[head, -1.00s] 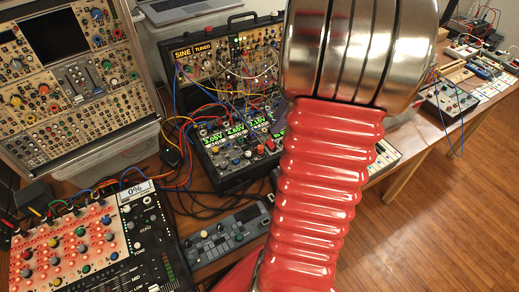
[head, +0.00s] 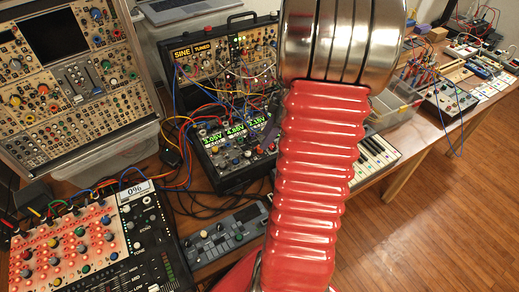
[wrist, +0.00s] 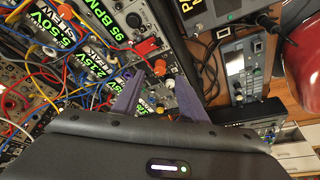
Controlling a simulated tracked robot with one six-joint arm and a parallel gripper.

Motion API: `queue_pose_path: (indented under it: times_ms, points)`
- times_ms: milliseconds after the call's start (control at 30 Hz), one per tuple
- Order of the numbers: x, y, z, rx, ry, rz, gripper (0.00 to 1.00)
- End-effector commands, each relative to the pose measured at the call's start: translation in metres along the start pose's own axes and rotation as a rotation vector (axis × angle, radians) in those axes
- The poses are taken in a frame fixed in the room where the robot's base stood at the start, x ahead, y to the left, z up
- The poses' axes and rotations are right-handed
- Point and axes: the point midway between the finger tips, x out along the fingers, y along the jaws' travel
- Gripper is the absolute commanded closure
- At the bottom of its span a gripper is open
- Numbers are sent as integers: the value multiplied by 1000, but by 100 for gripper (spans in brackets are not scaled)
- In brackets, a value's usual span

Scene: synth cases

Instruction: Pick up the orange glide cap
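A small orange cap (wrist: 160,67), which looks like the glide cap, stands on the black module case in the wrist view. My gripper (wrist: 159,78) has two purple fingers, spread apart with a gap between them. The cap shows between and slightly beyond the fingertips, and I see no finger closed on it. I cannot make out the orange cap in the head view.
Patch cables (wrist: 60,75) crowd the left of the wrist view. A grey synth (head: 232,236) lies in front of the case. A small keyboard (head: 376,160) is to the right.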

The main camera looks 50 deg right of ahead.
Motion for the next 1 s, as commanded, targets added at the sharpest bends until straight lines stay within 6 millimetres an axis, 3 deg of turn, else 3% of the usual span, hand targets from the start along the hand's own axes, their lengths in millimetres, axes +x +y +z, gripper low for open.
queue_pose_path:
  times_ms: [467, 1000]
  points:
    - [49, 1, 0, 0, 0, -3, 61]
    - [51, 1, 1, 1, 0, 0, 61]
